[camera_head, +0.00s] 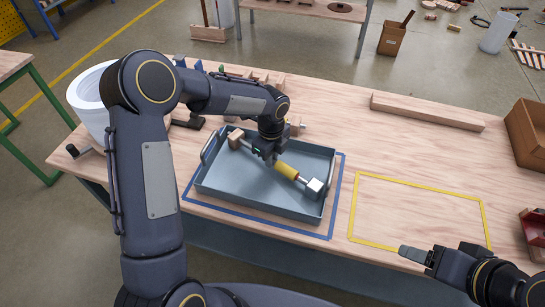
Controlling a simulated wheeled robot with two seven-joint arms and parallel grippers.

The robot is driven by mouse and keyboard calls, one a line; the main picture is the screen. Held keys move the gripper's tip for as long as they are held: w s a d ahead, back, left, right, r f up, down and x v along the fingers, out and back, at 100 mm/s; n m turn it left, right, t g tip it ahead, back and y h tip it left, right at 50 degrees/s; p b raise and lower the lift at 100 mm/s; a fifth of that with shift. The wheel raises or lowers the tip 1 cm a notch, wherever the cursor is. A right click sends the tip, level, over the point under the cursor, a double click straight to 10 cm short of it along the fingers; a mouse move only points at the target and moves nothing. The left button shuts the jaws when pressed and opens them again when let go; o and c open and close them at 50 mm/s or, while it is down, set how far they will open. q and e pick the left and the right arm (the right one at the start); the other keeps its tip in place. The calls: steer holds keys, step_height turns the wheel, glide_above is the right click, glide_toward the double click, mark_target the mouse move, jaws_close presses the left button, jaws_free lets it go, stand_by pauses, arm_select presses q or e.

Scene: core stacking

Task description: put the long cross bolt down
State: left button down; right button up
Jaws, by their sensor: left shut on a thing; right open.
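The long cross bolt (287,171) has a yellow middle, a metal rod, a pale block at its right end and a brown block at its left end. My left gripper (271,161) is shut on it near the middle. The bolt lies slantwise within the outline of the blue-grey tray (230,192); I cannot tell whether it touches the tray floor. The gripper hides part of the bolt. My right gripper (414,254) is open and empty near the front edge of the table, by the yellow taped rectangle (420,183).
The tray stands inside a blue taped outline (338,190) on the wooden table (370,150). The yellow rectangle is bare. A long wooden beam (425,111) lies at the back.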

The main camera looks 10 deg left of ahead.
arm_select(q)
steer(key=c, duration=1.5)
jaws_free()
steer(key=shift+s, duration=0.1)
steer(key=shift+o, duration=0.2)
steer(key=shift+r, duration=0.2)
step_height(320, 180, up, 12)
